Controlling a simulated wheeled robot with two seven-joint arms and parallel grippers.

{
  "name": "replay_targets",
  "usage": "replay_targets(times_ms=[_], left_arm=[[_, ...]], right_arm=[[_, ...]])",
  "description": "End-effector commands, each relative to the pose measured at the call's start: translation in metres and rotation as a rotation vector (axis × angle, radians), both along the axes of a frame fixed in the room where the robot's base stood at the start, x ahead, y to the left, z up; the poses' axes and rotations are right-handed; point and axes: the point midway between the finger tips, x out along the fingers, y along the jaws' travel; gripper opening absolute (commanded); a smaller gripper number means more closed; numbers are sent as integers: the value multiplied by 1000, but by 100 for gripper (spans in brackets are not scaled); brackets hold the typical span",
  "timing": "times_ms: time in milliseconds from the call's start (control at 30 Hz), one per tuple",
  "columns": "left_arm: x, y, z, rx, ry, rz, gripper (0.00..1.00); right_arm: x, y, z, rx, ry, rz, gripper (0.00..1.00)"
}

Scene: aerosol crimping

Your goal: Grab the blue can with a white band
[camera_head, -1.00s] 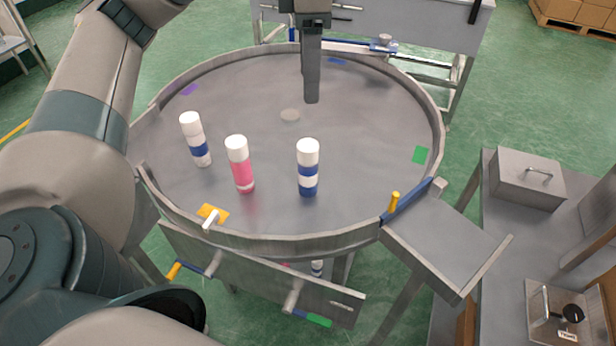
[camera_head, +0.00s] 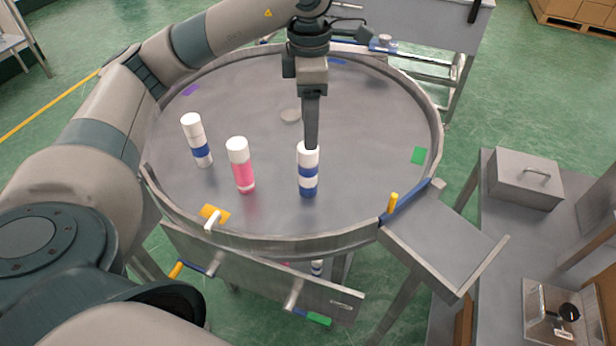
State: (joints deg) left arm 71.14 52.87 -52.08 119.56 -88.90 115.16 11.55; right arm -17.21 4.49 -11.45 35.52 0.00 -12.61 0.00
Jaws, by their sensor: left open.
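The blue can with a white band (camera_head: 308,182) stands upright on the round grey table (camera_head: 262,206), right of the other cans. It has a white cap. My left gripper (camera_head: 311,146) points down from above, with its fingertips at the can's white cap. The gripper is open, seen edge-on, so one finger hides the other. I cannot tell whether the fingers touch the cap. My right gripper is not in view.
A pink can (camera_head: 241,168) and a white can with a blue band (camera_head: 197,141) stand to the left. A raised rim surrounds the table. A metal chute (camera_head: 440,245) and a side bench with a metal box (camera_head: 525,180) are at the right.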

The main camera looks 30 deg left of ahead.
Motion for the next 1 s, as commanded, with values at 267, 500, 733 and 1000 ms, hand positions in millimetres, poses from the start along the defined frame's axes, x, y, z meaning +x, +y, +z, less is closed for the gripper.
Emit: replay_targets(times_ms=[267,500,733,1000], left_arm=[[0,0,-7,1,-1,0,56],[0,0,-7,1,-1,-1,56],[-1,0,-13,0,1,-1,56],[-1,3,-32,1,3,0,56]], right_arm=[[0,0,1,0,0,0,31],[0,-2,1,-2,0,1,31],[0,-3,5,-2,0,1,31],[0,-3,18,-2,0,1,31]])
